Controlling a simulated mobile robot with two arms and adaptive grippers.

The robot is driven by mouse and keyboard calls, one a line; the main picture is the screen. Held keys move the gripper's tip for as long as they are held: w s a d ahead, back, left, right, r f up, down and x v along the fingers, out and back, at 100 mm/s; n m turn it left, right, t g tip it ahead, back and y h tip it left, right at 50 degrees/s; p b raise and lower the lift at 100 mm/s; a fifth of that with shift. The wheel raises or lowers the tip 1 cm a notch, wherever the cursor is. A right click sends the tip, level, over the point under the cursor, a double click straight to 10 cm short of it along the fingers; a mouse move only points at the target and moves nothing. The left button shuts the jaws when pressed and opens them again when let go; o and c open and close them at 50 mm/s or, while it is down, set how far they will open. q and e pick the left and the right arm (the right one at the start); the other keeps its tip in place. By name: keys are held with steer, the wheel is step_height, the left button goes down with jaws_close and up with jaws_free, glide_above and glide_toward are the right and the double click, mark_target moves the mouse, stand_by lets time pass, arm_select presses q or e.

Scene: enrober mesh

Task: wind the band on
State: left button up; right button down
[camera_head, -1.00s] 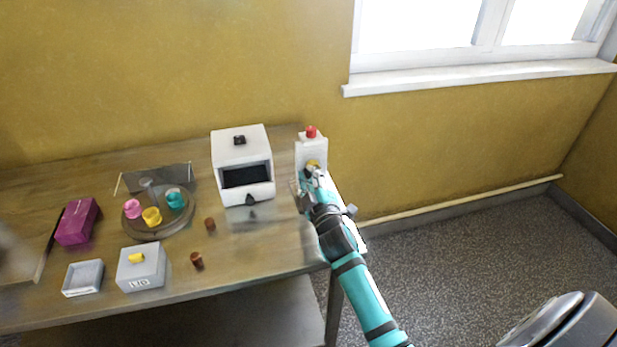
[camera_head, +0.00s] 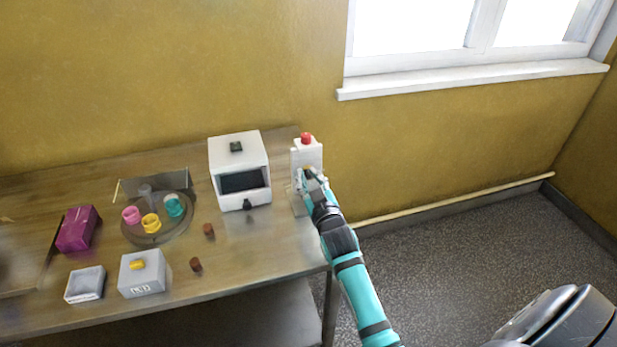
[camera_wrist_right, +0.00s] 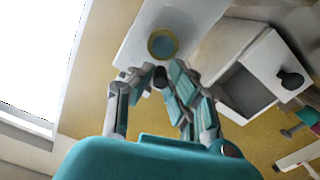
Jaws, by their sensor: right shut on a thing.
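A white upright unit (camera_head: 307,154) with a red button (camera_head: 306,138) on top stands at the table's right end. A round yellow disc with a blue-grey middle (camera_wrist_right: 163,43) is on its face in the right wrist view. My right gripper (camera_head: 308,174) is at this face, just below the disc. Its fingers (camera_wrist_right: 158,76) are shut on a small dark knob (camera_wrist_right: 160,78), mostly hidden between them. Whether the knob joins the disc cannot be told. A white box with a dark front opening (camera_head: 240,155) stands to the left. My left gripper is not in view.
A round tray (camera_head: 165,235) holds pink, yellow and teal cups. Bare table (camera_head: 270,250) lies beside my right arm.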

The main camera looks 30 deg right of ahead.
steer(key=shift+f, duration=0.1)
stand_by(0.3)
steer(key=c, duration=1.3)
jaws_free()
steer(key=shift+d, duration=0.1)
steer(key=v, duration=1.2)
steer(key=shift+s, duration=0.1)
